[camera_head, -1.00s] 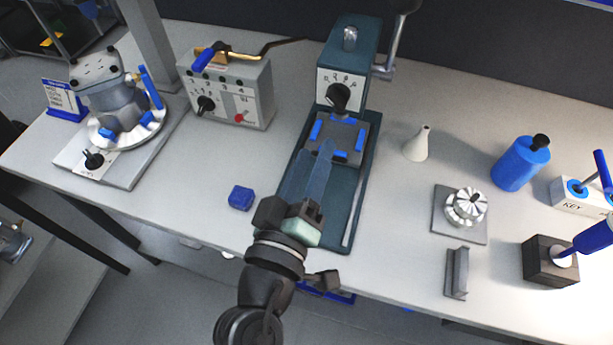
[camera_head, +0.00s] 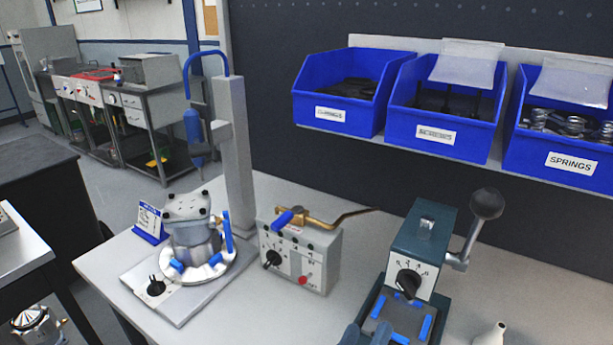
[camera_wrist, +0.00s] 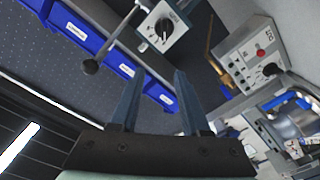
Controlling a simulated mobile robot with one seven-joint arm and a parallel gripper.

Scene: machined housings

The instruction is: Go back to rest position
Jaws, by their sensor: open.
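My gripper (camera_wrist: 158,75) is open and empty in the wrist view, its two dark blue fingers apart with nothing between them. In the head view only its fingertips (camera_head: 367,334) show at the bottom edge, in front of the teal press (camera_head: 425,240). The rest of my arm is out of that view. The press has a black knob, a lever with a dark ball and a plate with blue pads at its base.
A grey control box (camera_head: 300,258) with a brass lever stands left of the press. Further left are a round fixture (camera_head: 195,245) and a grey column (camera_head: 232,150). Blue bins (camera_head: 340,90) hang on the dark back wall. A white cone (camera_head: 490,335) is at the lower right.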

